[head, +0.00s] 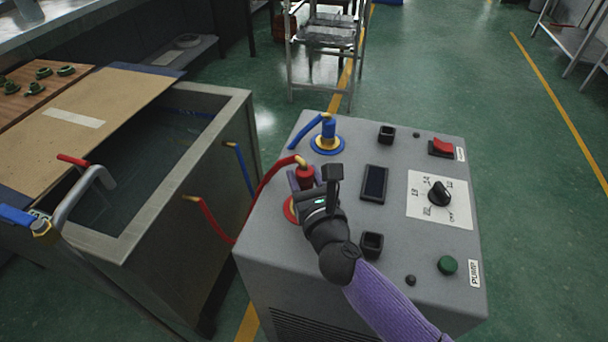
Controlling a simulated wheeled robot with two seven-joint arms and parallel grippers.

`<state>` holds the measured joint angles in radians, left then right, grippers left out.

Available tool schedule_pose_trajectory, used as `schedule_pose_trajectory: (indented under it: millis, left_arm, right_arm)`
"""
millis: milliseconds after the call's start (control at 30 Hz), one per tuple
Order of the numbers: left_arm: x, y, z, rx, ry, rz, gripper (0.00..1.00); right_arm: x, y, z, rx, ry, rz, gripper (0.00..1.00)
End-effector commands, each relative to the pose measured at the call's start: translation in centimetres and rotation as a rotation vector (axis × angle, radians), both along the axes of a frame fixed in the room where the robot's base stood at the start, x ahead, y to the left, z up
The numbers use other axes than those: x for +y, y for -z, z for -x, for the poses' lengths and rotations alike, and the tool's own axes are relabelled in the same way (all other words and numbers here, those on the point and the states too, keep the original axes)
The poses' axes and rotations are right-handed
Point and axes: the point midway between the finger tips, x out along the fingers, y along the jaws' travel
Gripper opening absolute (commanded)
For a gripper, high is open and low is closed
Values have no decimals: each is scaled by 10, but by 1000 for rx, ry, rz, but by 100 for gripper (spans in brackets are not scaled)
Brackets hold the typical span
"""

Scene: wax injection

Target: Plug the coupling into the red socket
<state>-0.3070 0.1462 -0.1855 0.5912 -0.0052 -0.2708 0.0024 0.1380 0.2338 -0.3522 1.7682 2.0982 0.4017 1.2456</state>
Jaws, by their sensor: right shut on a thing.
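The red coupling (305,174) is on the end of a red hose (264,187) over the left side of the grey pump box. My right gripper (305,184) is shut on the red coupling and holds it about upright. The red socket (290,209) shows only as part of a red ring just below and left of the gripper. My gripper hides the rest of the socket and the coupling's lower end, so I cannot tell whether they touch. My left gripper is not in view.
A blue coupling (328,129) stands in the blue socket (341,148) behind. The grey box (455,283) also bears a dark display (374,183), a knob (438,193), a red switch (441,147) and a green button (447,265). A water tank (240,110) stands at left.

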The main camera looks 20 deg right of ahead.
Motion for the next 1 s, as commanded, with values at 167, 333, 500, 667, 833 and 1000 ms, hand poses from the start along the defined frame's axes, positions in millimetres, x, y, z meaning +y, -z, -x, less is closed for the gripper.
schedule_pose_trajectory:
  millis: [167, 333, 500, 667, 833, 1000]
  left_arm:
    - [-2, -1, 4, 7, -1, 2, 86]
    - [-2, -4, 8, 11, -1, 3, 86]
    - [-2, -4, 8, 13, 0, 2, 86]
    - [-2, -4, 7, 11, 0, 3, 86]
    - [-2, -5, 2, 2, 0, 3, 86]
    - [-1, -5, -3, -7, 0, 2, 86]
  right_arm:
    - [0, 0, 0, 0, 0, 0, 0]
    - [0, -1, 0, 0, 1, -1, 0]
    - [0, 0, 0, 0, 0, 0, 0]
    - [0, 0, 0, 0, 0, 0, 0]
    - [0, -1, 0, 0, 0, -1, 0]
    - [0, 0, 0, 0, 0, -1, 0]
